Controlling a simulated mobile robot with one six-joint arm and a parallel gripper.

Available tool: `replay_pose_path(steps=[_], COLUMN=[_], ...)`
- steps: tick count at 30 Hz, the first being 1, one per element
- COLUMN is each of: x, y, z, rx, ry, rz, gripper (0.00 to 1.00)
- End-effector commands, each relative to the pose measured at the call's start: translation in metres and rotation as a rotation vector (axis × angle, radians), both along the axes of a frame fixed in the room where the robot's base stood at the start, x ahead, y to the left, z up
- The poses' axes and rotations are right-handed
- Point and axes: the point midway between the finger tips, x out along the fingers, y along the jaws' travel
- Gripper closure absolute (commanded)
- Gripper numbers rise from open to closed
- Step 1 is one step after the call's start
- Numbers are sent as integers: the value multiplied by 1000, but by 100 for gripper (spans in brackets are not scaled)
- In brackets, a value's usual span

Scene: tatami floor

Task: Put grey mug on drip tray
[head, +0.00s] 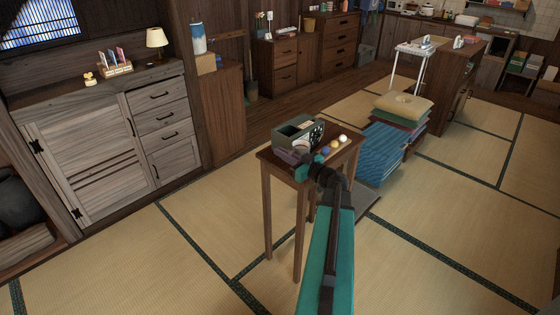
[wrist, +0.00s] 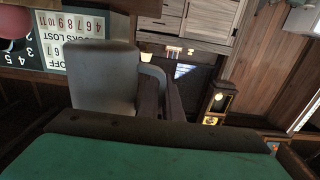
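The grey mug (wrist: 103,80) is large in the wrist view, left of the fingers, with its handle (wrist: 152,70) towards them. My gripper (wrist: 161,88) has its two dark fingers close together at the handle, one on each side, and looks shut on it. In the head view my gripper (head: 318,168) is over the near right edge of a small wooden table (head: 265,157); the mug cannot be made out there. I cannot pick out the drip tray in either view.
A grey-green box (head: 292,136) with a dark panel stands on the table; its numbered sign (wrist: 78,40) is beside the mug in the wrist view. Small balls (head: 343,138) lie at the table's right. Cushions (head: 400,108) are stacked behind. Open tatami (head: 440,225) lies at the right.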

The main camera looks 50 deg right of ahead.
Motion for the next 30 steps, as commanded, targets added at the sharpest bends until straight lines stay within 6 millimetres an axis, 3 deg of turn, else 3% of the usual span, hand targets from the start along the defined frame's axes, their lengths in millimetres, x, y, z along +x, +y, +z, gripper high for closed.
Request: replay_pose_path(steps=[3,13,29,30], x=[12,10,10,10], y=[0,1,1,1], z=[0,-33,-39,-39], rx=[0,1,0,0], ry=[-1,0,-1,0], rz=[2,0,1,0], gripper=[100,100,100,88])
